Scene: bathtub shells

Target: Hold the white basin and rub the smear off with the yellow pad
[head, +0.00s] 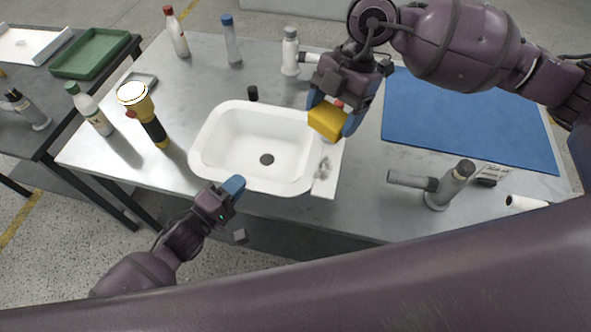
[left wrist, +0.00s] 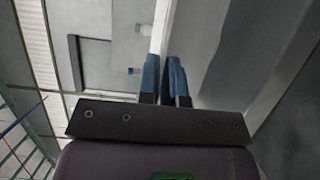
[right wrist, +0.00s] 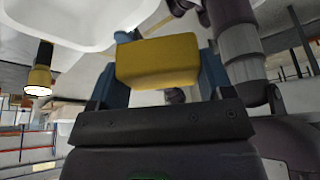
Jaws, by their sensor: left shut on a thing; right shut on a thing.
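The white basin (head: 222,135) sits on the grey table, with a dark drain in its floor. My left gripper (head: 234,187) is shut on the basin's near rim; the left wrist view shows the white edge (left wrist: 160,35) running between its fingers. My right gripper (head: 330,116) is shut on the yellow pad (head: 326,121), over the basin's right-hand ledge near the far corner. The pad also shows in the right wrist view (right wrist: 158,62). A grey blotchy mark, apparently the smear (head: 323,170), is on the ledge nearer the front, apart from the pad. Whether the pad touches the basin is unclear.
A yellow-black flashlight (head: 150,122) stands left of the basin, a small black cap (head: 252,93) behind it. A blue mat (head: 465,115) lies right; a grey fitting (head: 448,187) stands front right.

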